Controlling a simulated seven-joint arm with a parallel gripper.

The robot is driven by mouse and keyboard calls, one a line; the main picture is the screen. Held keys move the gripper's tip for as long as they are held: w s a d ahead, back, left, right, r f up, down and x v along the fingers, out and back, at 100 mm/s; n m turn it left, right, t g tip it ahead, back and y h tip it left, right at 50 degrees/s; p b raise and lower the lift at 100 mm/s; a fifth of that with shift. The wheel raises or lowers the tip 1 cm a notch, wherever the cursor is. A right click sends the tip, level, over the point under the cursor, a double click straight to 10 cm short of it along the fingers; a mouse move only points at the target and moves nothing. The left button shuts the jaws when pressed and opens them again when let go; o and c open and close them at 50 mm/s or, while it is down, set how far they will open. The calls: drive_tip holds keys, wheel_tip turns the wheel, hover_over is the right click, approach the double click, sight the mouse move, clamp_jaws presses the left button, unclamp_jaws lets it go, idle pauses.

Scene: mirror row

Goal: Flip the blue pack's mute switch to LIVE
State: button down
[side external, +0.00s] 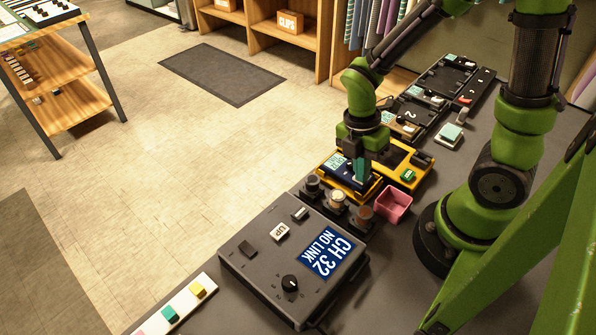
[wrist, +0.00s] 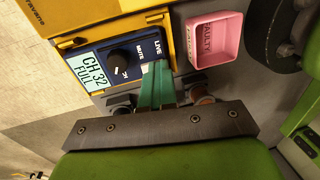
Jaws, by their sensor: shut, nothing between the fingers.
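The blue pack (wrist: 93,51) sits in a yellow holder in the wrist view. It has a pale display reading "CH 32 FULL", a black knob, and the labels MUTE and LIVE along one edge. In the side view the blue pack (side external: 345,177) is partly hidden by my gripper. My gripper (wrist: 158,66) is shut and empty, its teal fingertips over the pack beside the LIVE and MUTE labels. In the side view my gripper (side external: 360,182) points down onto the pack; contact is unclear.
A pink "FAULTY" bin (wrist: 214,40) stands just right of the pack. A grey console (side external: 262,262) with a "CH 32 NO LINK" screen lies nearer. Yellow holder (side external: 407,160) and dark trays (side external: 440,85) extend behind.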

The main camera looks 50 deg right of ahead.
sight(354, 177)
wheel_tip(354, 177, up, 14)
drive_tip(key=s, duration=0.2)
drive_tip(key=shift+w+f, duration=0.1)
drive_tip(key=shift+w, duration=0.05)
drive_tip(key=w, duration=0.3)
drive_tip(key=shift+w+r, duration=0.2)
drive_tip(key=f, duration=0.4)
drive_tip(key=s+f, duration=0.1)
drive_tip(key=f, duration=0.4)
drive_tip(key=s+f, duration=0.1)
drive_tip(key=f, duration=0.4)
